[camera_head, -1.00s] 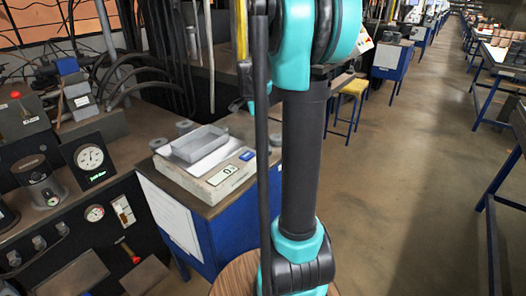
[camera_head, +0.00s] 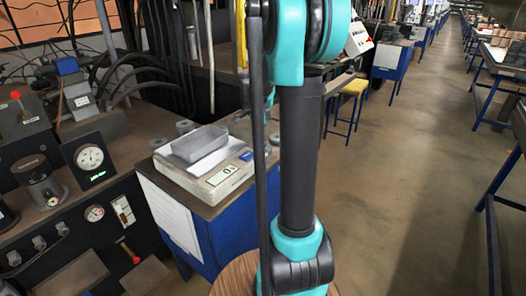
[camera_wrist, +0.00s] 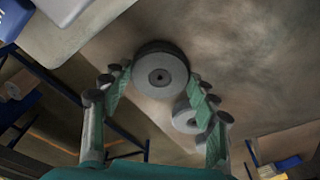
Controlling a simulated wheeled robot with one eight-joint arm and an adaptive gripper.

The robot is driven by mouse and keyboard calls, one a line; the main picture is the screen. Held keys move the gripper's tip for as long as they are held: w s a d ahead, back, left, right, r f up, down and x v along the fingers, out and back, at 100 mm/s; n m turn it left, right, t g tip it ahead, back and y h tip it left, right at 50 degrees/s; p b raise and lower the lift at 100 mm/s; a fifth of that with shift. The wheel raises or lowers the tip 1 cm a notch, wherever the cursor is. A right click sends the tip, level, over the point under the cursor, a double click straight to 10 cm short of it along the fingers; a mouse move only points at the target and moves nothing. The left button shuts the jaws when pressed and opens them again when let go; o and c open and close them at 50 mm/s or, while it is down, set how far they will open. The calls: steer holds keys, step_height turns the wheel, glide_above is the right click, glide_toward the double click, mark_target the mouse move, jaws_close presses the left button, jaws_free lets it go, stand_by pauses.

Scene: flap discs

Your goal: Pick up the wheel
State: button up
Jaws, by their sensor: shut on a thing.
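A round grey wheel (camera_wrist: 160,76) with a dark rim and a small centre hole is between the fingers of my gripper (camera_wrist: 158,78) in the wrist view. My gripper is shut on this wheel, with a green-padded finger at each side. A second grey wheel (camera_wrist: 184,117) lies lower right of it, partly hidden by the right finger. In the head view my arm hides the gripper and the held wheel.
A scale with a grey tray (camera_head: 199,143) stands on the bench above a blue cabinet (camera_head: 228,232). Small grey round pieces (camera_head: 184,127) lie behind it. Gauges (camera_head: 90,157) and a machine are at left. The aisle floor (camera_head: 410,190) at right is clear.

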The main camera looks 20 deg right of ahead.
steer(key=shift+c, duration=1)
